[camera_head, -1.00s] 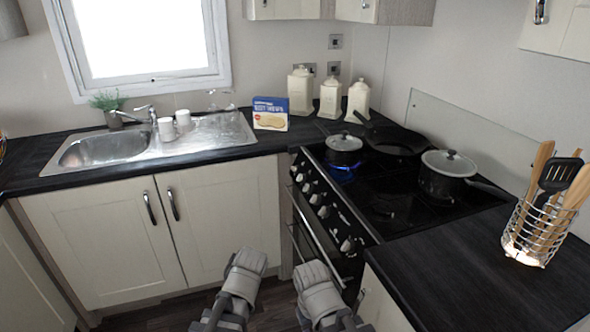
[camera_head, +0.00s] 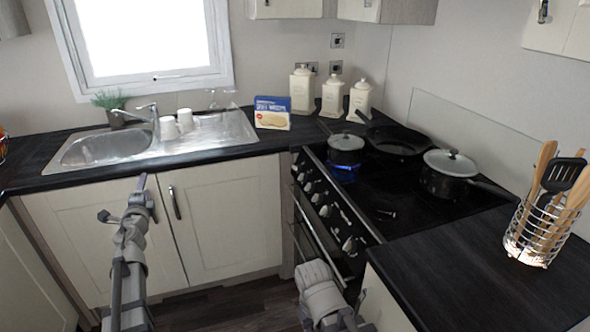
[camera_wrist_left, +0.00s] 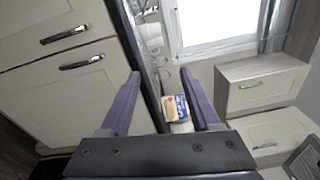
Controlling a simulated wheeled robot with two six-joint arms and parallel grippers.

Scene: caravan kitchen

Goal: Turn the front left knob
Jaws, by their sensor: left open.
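The black stove (camera_head: 400,212) has a row of several silver knobs along its front edge. One knob (camera_head: 325,211) sits mid-row, and another (camera_head: 349,244) is at the near end. I cannot tell which one is the front left knob. My left gripper (camera_head: 143,184) is raised in front of the cabinet doors under the sink, well left of the knobs and touching nothing. In the left wrist view, its two purple-grey fingers (camera_wrist_left: 160,75) are apart and empty. My right arm shows at the bottom, but its gripper is not visible.
A small lidded pot (camera_head: 345,143) stands over a blue flame. A frying pan (camera_head: 396,139) and a larger lidded pot (camera_head: 448,163) are also on the stove. A utensil basket (camera_head: 528,240) stands on the near right counter. Floor (camera_head: 235,308) is free between my arms.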

